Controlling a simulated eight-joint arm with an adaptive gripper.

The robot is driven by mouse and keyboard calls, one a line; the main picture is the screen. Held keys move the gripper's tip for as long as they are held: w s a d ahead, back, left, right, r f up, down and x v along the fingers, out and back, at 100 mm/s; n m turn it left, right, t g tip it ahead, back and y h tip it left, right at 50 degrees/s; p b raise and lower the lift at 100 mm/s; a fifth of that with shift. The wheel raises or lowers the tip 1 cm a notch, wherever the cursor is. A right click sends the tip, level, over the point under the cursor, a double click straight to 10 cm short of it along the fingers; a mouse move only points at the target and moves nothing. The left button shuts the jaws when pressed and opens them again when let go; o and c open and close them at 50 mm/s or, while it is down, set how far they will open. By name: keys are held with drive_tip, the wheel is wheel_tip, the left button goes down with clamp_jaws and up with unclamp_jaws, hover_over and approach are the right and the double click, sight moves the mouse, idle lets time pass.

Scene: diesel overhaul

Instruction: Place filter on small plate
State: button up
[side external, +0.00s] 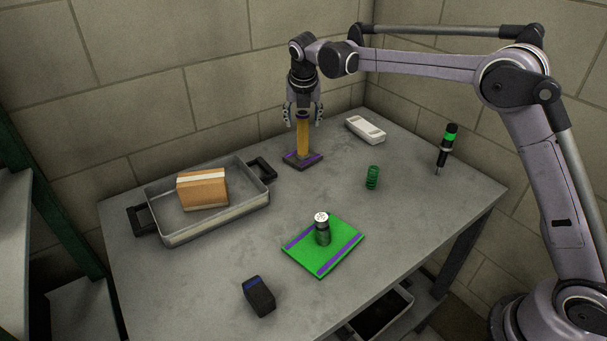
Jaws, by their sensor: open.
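A tall, narrow orange-yellow piece (303,139), which looks like the filter, stands upright on the small dark plate with purple edges (289,158) at the back of the table. Its lower end appears to rest on the plate. A dark ring shows at its top. My gripper (304,119) points straight down above the plate. Its fingers are open, one on each side of the top of the orange-yellow piece. From this view I cannot tell whether either finger touches it.
A metal tray (219,224) holding a cardboard box (203,189) is at left. A green mat (318,264) bears a dark bottle (322,233). A black block (259,296), green spring (372,177), white device (365,130) and black-green tool (446,149) stand around.

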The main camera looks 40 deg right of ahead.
drive_tip(key=s+r+m, duration=0.6)
drive_tip(key=s+r, duration=0.4)
drive_tip(key=r, duration=0.1)
drive_tip(key=s+f+m+t+y, duration=0.1)
drive_tip(key=s+f+m, duration=0.2)
drive_tip(key=s+m, duration=0.4)
drive_tip(key=s+d+f+m+t, duration=0.1)
drive_tip(key=s+f+m, duration=0.3)
drive_tip(key=s+m, duration=0.4)
drive_tip(key=s+d+f+m+t+y, duration=0.1)
drive_tip(key=s+f+m, duration=0.2)
drive_tip(key=s+m, duration=0.5)
drive_tip(key=s, duration=0.3)
drive_tip(key=shift+f+y, duration=0.3)
